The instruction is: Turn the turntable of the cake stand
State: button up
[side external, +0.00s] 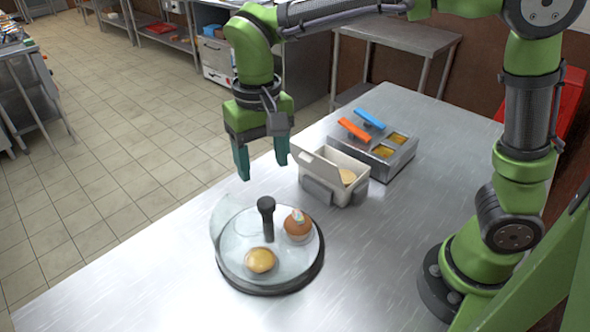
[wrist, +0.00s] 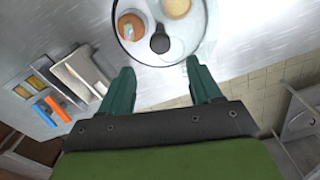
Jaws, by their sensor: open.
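The cake stand (side external: 247,272) sits on the steel table, with a round turntable, a black upright knob (side external: 267,205) at its middle and a clear cover part (side external: 222,219) at its left edge. A brown cupcake-like item (side external: 298,224) and a yellow bun (side external: 260,260) lie on it. In the wrist view the stand's rim (wrist: 143,62) and the knob (wrist: 160,42) show beyond my fingers. My gripper (side external: 262,170) is open and empty, pointing down, above and behind the stand, apart from it. It also shows in the wrist view (wrist: 160,75).
A white open-lidded box (side external: 345,192) stands right of my gripper. Behind it is a steel container (side external: 395,165) with an orange handle (side external: 354,130) and a blue handle (side external: 369,118). The table's front left is clear.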

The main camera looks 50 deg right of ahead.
aim_at(266, 202)
notch_tip(266, 202, down, 9)
dwell(0.3)
grip_shut()
dwell(0.3)
